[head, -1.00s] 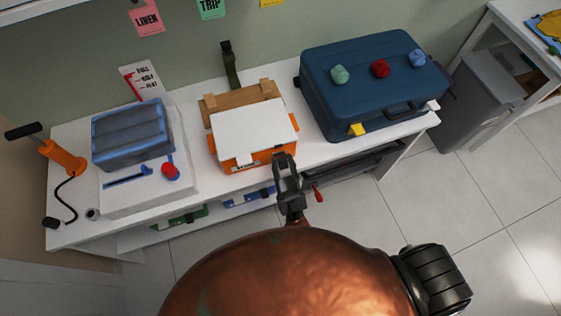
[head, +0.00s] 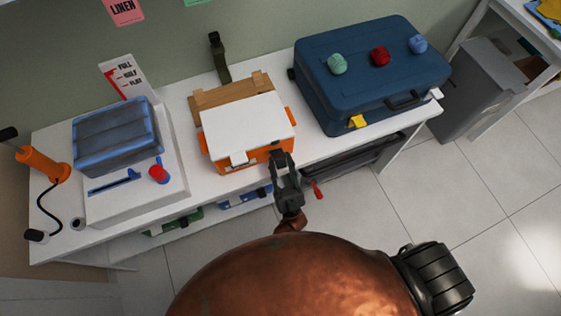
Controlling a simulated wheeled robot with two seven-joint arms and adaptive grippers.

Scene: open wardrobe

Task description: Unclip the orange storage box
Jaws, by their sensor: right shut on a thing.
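The orange storage box (head: 232,166) stands on the white bench with its white lid (head: 248,127) on. A pale clip (head: 239,158) shows at the left of its front face. Orange tabs show on its left (head: 203,143) and right (head: 290,117) sides. My right gripper (head: 281,161) is at the right end of the front face, its fingers shut on what looks like the box's front right clip. The fingers hide that spot, so I cannot tell the clip's position. My left gripper is not in view.
A blue suitcase (head: 345,95) stands right of the box, with a yellow tag and several yarn balls. A wooden crate (head: 232,92) is behind the box. A red handle (head: 318,189) sticks out below the bench edge.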

